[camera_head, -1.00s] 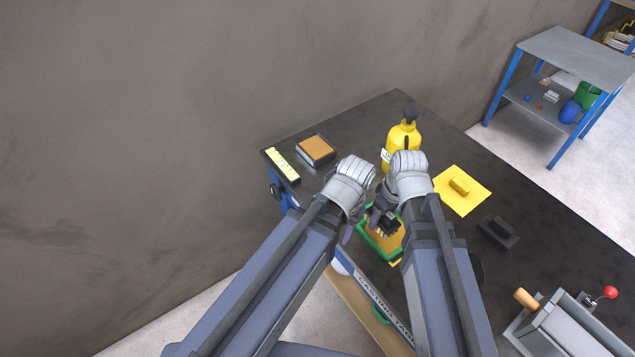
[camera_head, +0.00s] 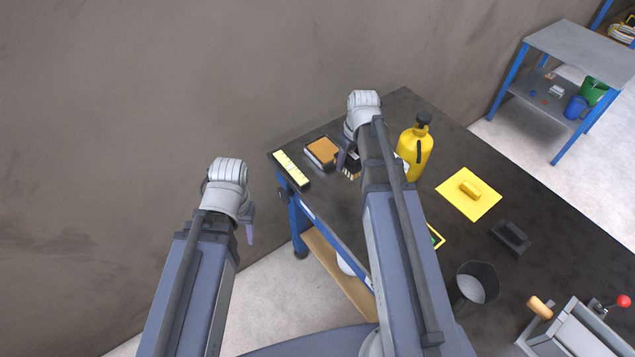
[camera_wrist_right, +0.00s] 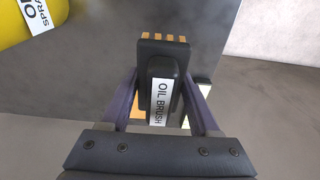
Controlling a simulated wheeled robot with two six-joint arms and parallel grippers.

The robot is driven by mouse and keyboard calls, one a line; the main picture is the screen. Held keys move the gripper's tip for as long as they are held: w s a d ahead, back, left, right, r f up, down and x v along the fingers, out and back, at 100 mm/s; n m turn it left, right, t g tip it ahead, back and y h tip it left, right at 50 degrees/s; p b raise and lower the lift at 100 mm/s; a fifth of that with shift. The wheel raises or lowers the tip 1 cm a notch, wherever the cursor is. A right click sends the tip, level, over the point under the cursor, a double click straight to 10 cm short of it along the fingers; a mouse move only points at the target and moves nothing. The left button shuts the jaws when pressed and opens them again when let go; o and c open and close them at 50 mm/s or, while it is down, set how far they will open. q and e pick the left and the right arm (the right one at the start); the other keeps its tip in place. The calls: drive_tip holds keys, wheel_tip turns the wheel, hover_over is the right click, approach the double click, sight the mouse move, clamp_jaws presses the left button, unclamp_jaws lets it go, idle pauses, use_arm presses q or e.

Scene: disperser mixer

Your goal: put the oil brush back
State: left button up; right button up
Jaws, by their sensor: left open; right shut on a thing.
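The oil brush (camera_wrist_right: 163,88), a black block with a labelled handle and tan bristles, is between the fingers of my right gripper (camera_wrist_right: 160,105), which is shut on it. In the head view, my right gripper (camera_head: 347,162) holds the brush (camera_head: 352,171) over the table's far left part, just right of a dark tray with an orange inside (camera_head: 321,151). The right arm partly hides the brush there, and I cannot tell its exact height. My left gripper (camera_head: 249,222) is open and empty, off the table's left edge.
A yellow spray bottle (camera_head: 414,155) stands right of the right gripper. A yellow-topped strip (camera_head: 291,168) lies left of the tray. A yellow plate with a handle (camera_head: 469,192), a black block (camera_head: 511,236) and a dark cup (camera_head: 477,283) occupy the table's right part.

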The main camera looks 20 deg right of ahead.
sight(344, 186)
use_arm(q)
drive_tip(key=shift+a, duration=0.35)
use_arm(e)
drive_tip(key=shift+w+a, duration=0.1)
drive_tip(key=shift+w, duration=0.2)
use_arm(q)
wheel_tip(344, 186, down, 10)
drive_tip(key=b, duration=1)
use_arm(e)
wheel_tip(344, 186, down, 10)
drive_tip(key=shift+f, duration=0.15)
use_arm(q)
drive_tip(key=shift+f, duration=0.1)
use_arm(e)
drive_tip(key=o, duration=1.3)
drive_tip(key=r+p, duration=0.4)
drive_tip(key=s+r+p, duration=0.1)
drive_tip(key=r+p, duration=0.7)
drive_tip(key=shift+s+d+r, duration=0.2)
drive_tip(key=shift+s+d, duration=0.05)
use_arm(q)
wheel_tip(344, 186, up, 12)
use_arm(e)
drive_tip(key=shift+f, duration=0.1)
